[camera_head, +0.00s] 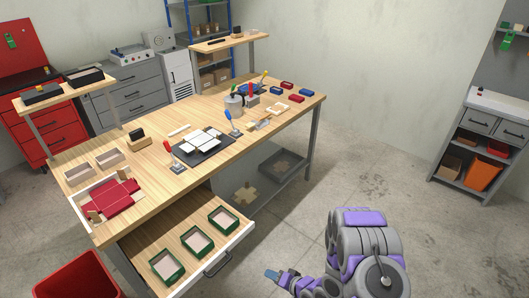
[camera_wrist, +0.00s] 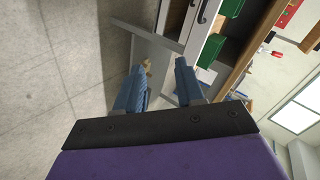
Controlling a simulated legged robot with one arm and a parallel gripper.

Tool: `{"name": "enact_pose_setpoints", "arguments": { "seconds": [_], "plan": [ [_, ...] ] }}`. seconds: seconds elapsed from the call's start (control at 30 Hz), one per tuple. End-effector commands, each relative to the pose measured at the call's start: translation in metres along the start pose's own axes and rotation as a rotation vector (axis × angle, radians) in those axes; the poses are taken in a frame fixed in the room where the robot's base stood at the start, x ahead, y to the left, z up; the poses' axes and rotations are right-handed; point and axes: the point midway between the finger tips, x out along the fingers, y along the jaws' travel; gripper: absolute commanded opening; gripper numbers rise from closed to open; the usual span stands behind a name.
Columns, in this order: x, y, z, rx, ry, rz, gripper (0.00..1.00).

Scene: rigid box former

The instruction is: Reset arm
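My gripper (camera_head: 273,275) is low in front of the workbench, to the right of the open drawer (camera_head: 240,236) and apart from it. In the wrist view, my gripper (camera_wrist: 165,78) shows two blue fingers spread apart with nothing between them. My purple and grey arm is folded at the lower right of the head view. The drawer holds three green-rimmed boxes (camera_head: 222,209). It also shows sideways in the wrist view, with its dark handle (camera_wrist: 203,10) and a green box (camera_wrist: 211,48).
The wooden workbench (camera_head: 150,195) carries a white tray with red sheets (camera_head: 108,198), a dark mat with white pieces (camera_head: 203,142), levered tools and small red and blue boxes. A red bin (camera_head: 78,277) stands at lower left. A grey shelf unit (camera_head: 478,160) stands far right. The concrete floor between is clear.

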Motion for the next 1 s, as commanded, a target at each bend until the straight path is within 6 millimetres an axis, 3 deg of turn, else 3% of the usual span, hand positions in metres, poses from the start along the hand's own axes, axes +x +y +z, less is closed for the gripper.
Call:
{"name": "enact_pose_setpoints", "arguments": {
  "seconds": [0.03,0.2,0.53,0.77,1.0],
  "plan": [
    [-0.006,0.001,-0.016,-0.05,0.001,0.05,0.38],
    [-0.033,0.006,-0.06,-0.189,-0.012,0.235,0.38],
    [-0.116,-0.008,-0.128,-0.35,-0.041,0.57,0.38],
    [-0.186,-0.035,-0.149,-0.384,-0.083,0.765,0.38],
    [-0.26,-0.073,-0.144,-0.367,-0.15,0.912,0.38]
  ]
}}
